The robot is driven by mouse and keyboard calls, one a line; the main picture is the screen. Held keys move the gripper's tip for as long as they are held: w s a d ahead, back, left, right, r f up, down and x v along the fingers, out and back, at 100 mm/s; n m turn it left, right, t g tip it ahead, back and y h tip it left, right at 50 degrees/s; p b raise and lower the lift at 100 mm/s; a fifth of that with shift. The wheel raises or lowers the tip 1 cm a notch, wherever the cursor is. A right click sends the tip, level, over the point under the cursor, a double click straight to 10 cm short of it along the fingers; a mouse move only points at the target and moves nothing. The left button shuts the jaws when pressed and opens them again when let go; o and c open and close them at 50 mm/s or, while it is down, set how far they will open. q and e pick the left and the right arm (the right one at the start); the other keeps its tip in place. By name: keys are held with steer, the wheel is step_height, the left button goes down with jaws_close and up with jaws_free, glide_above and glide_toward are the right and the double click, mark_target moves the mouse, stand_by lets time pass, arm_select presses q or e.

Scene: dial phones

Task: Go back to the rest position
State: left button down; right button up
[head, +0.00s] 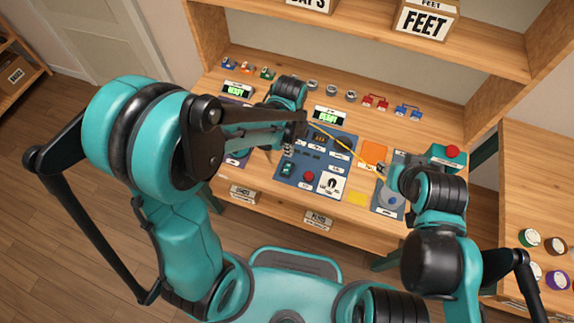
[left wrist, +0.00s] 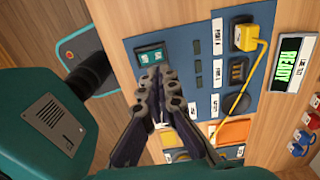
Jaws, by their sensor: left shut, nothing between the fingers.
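My left gripper (head: 288,151) is shut and empty. It is over the left part of the blue panel (head: 345,150) on the desk. In the left wrist view, its closed fingertips (left wrist: 152,82) appear just below a green rocker switch (left wrist: 150,56); whether they touch the panel is unclear. My right arm comes in from the right in the head view. Its gripper (head: 388,184) is small and partly hidden at the panel's right side, near the end of a yellow cable (head: 345,148). I cannot tell whether it holds anything.
A yellow plug (left wrist: 244,37) sits in a panel port. A lit READY display (head: 327,115) stands behind the panel. A red button on a green box (head: 449,153) is at the desk's right. Small coloured items line the desk's back, below a shelf (head: 365,45).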

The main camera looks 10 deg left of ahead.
stand_by(0.4)
arm_select(q)
steer(key=s+a+r+n+t+b, duration=0.4)
steer(key=s+a+r+n+t, duration=0.3)
steer(key=n, duration=1.2)
steer(key=shift+s+a+r+n, duration=0.4)
steer(key=shift+s+a+r, duration=0.45)
steer(key=shift+r, duration=0.65)
steer(key=shift+w+a, duration=0.1)
